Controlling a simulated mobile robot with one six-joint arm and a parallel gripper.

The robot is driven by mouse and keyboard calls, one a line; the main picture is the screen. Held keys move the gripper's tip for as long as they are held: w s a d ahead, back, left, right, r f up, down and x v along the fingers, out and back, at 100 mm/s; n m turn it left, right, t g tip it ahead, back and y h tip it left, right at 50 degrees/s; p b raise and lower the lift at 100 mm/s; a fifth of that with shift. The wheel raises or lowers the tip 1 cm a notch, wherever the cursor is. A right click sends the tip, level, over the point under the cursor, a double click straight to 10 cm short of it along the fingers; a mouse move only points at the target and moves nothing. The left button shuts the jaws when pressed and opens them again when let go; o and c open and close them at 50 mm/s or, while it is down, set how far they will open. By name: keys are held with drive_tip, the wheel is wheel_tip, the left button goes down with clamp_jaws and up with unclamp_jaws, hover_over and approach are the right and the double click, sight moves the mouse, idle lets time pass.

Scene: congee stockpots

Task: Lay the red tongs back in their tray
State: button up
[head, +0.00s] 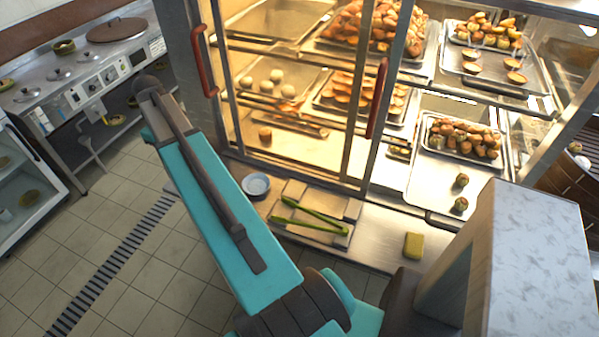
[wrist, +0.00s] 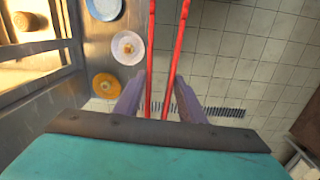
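The red tongs (wrist: 151,55) show in the wrist view as two long red arms, between the fingers of my gripper (wrist: 160,85). The fingers press close on both sides of them, and the tongs extend ahead past the fingertips. In the head view my gripper and the red tongs are hidden behind my teal arm. A shallow beige tray (head: 343,208) lies on the counter in front of the glass cabinet in the head view. Green tongs (head: 312,215) lie across it, with bare tray surface around them.
A blue-white dish (head: 256,186) stands left of the tray; a yellow-green sponge (head: 413,245) lies to its right. The glass cabinet (head: 300,110) rises behind. The wrist view shows a white plate (wrist: 128,50) and an orange plate (wrist: 106,85) along the counter, with tiled floor beyond.

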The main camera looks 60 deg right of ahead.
drive_tip(key=s+d+f+g+p, duration=0.15)
drive_tip(key=s+d+f, duration=0.25)
drive_tip(key=s+d, duration=0.4)
drive_tip(key=s+d+f+g, duration=0.2)
drive_tip(key=s+d+f, duration=0.2)
drive_tip(key=s+d, duration=0.35)
drive_tip(key=s+d+f+g, duration=0.1)
drive_tip(key=s+d+f, duration=0.3)
drive_tip(key=s, duration=0.6)
drive_tip(key=s+d+f+g+p, duration=0.1)
drive_tip(key=s+d+f, duration=0.3)
drive_tip(key=s, duration=0.5)
drive_tip(key=shift+s+d+n+g, duration=0.3)
drive_tip(key=shift+s+d+g, duration=0.1)
drive_tip(key=shift+d+g, duration=0.35)
drive_tip(key=shift+a+f, duration=0.1)
drive_tip(key=shift+f, duration=0.1)
drive_tip(key=shift+f+b, duration=2.25)
drive_tip(key=shift+f, duration=1.9)
drive_tip(key=o, duration=0.6)
